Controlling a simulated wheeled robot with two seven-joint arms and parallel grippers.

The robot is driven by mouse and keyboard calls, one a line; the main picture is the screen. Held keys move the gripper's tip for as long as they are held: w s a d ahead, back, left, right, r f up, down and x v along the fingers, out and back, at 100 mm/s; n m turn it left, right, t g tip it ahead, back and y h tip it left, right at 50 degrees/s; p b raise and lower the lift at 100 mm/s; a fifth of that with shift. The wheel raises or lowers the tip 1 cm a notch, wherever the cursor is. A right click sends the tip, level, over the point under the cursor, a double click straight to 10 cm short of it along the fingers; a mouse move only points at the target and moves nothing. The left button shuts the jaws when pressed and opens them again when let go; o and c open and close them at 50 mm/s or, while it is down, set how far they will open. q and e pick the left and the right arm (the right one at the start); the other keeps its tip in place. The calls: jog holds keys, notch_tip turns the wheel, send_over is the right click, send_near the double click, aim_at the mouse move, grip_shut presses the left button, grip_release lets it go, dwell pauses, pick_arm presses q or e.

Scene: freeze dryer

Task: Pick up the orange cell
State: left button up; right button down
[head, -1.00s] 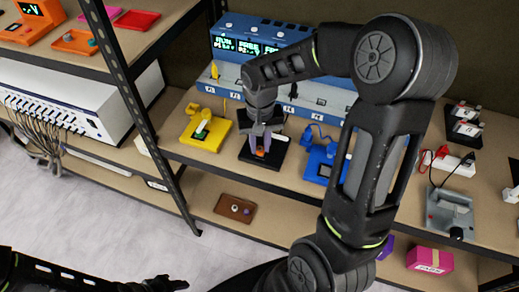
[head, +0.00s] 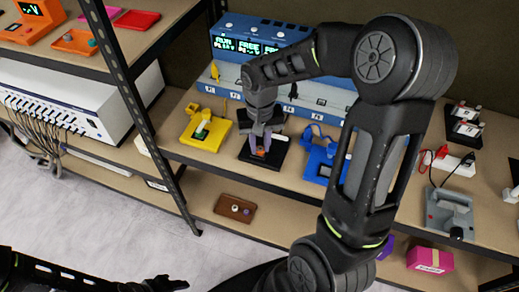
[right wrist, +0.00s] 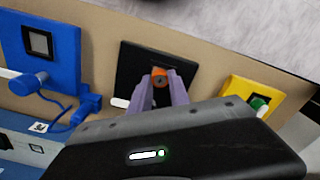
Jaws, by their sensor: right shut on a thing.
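The orange cell (right wrist: 161,77) sits at the black holder (right wrist: 128,62) on the bench, between a yellow and a blue holder. My right gripper (right wrist: 160,85) has its pale purple fingers on either side of the cell and is shut on it. In the head view the right gripper (head: 261,150) reaches down over the black holder (head: 279,156), and its fingers hide most of the cell. I cannot tell whether the cell is clear of the holder. My left gripper (head: 167,284) is dark and low at the left, away from the bench; its jaws are unclear.
The yellow holder (head: 213,140) stands left of the black one and the blue holder (head: 318,172) right of it. A blue console (head: 243,32) with green displays stands behind. A grey metal box (head: 450,218) is at the right. A dark rack post (head: 139,110) rises left.

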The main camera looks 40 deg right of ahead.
jog(key=shift+r, duration=0.1)
jog(key=shift+r+p, duration=1.85)
jog(key=shift+r, duration=0.55)
